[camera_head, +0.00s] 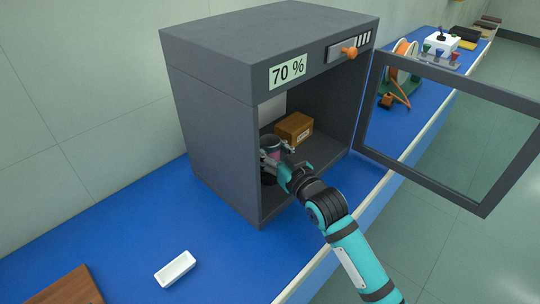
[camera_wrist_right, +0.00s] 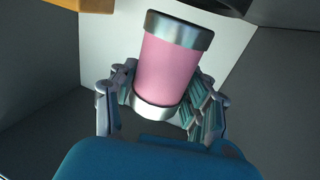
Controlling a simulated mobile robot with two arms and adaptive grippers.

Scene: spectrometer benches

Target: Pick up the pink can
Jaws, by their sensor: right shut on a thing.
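The pink can (camera_wrist_right: 168,65), with silver bands at both ends, stands out between the fingers in the right wrist view. In the head view only a small part of the pink can (camera_head: 274,154) shows inside the grey cabinet. My right gripper (camera_head: 277,153) reaches through the cabinet's open front and is shut on the can. In the right wrist view the fingers of my right gripper (camera_wrist_right: 163,103) sit on both sides of the can's lower part. My left gripper is not in view.
The grey cabinet (camera_head: 210,120) is marked 70 %, and its framed glass door (camera_head: 470,195) stands open to the right. A brown box (camera_head: 294,128) sits inside behind the can. A white tray (camera_head: 175,269) lies on the blue bench (camera_head: 130,240).

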